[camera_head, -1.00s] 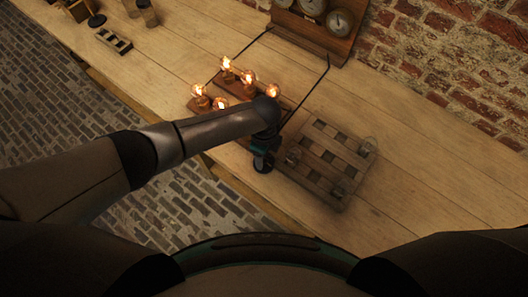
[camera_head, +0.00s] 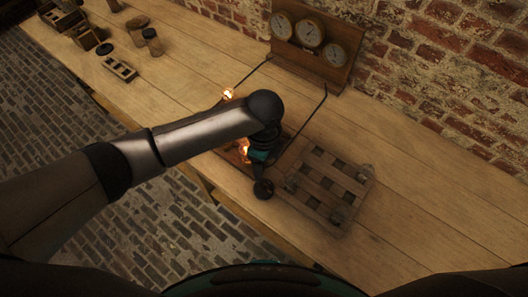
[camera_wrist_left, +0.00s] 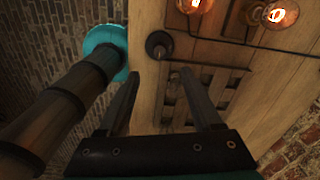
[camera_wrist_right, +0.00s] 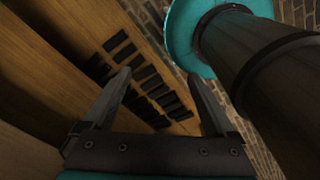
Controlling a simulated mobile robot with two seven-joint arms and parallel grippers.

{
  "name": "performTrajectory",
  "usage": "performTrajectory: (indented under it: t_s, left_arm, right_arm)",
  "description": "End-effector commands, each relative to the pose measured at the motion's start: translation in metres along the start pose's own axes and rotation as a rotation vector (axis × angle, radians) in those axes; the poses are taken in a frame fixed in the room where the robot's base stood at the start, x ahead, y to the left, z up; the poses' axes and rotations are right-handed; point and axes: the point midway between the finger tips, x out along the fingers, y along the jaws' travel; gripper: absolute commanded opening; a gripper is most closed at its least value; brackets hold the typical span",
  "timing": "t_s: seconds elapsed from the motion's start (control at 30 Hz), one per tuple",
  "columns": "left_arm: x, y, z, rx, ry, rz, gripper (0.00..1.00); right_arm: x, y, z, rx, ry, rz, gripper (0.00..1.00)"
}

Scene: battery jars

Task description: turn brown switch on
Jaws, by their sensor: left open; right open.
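A dark round knob (camera_head: 263,188) stands near the front edge of the bench, left of the slatted wooden rack; I cannot tell whether it is the brown switch. It also shows in the left wrist view (camera_wrist_left: 159,44), just beyond and between the fingertips. My left gripper (camera_wrist_left: 160,74) is open and empty; in the head view it is mostly hidden under my arm, over the bulb board. Lit bulbs (camera_head: 228,94) show past the arm and in the left wrist view (camera_wrist_left: 282,14). My right gripper (camera_wrist_right: 160,75) is open and empty, outside the head view.
The slatted rack (camera_head: 337,166) holds glass jars, right of my left gripper. A wooden panel with gauges (camera_head: 311,33) stands at the back by the brick wall. A small socketed tray (camera_head: 119,68) and dark pots lie far left. The bench's right side is clear.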

Motion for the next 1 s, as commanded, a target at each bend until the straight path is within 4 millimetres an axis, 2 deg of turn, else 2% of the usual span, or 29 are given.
performTrajectory:
  t_s: [0.1,0.3,0.87,1.0]
  left_arm:
    - [-0.020,-0.001,0.000,0.000,0.000,-0.002,0.66]
    - [-0.036,0.000,0.000,0.001,0.000,-0.001,0.66]
    - [-0.037,0.000,0.000,0.000,0.000,0.000,0.66]
    - [-0.036,0.003,-0.007,-0.017,0.020,-0.005,0.66]
  right_arm:
    - [-0.002,0.000,0.000,0.000,0.000,0.000,0.91]
    - [-0.003,0.000,0.000,0.000,0.000,0.000,0.91]
    - [-0.003,0.000,-0.001,0.000,0.000,0.000,0.91]
    - [-0.003,0.000,-0.001,0.000,0.000,0.000,0.91]
